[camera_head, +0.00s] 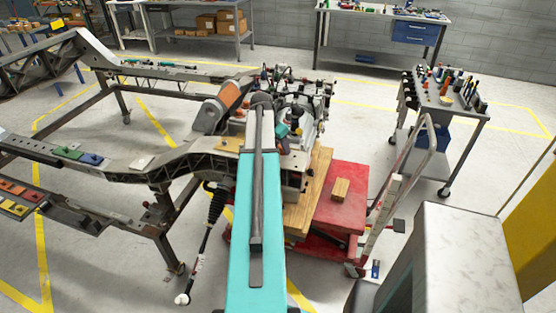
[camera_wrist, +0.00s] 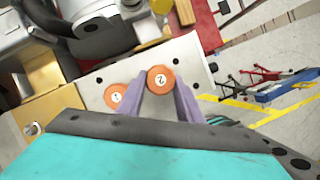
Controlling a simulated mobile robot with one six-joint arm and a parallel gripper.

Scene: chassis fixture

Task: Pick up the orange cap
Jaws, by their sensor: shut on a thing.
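In the wrist view, my gripper (camera_wrist: 166,88) has its two purple-grey fingers closed around an orange cap (camera_wrist: 160,78) marked 2. The cap sits between the fingertips, over a pale metal plate (camera_wrist: 190,78) with dark holes; I cannot tell whether it touches the plate. A second orange cap (camera_wrist: 115,96) marked 1 is just left of the left finger, at the plate. In the head view, my teal arm hides the gripper, and I cannot make out the caps there.
A red cart (camera_head: 345,205) with a wooden block (camera_head: 340,189) stands right of my arm. The metal chassis frame (camera_head: 130,172) spans the left. A tool trolley (camera_head: 442,105) stands at the right. Machinery (camera_head: 300,100) lies just beyond the arm. Floor is open between frame and back benches.

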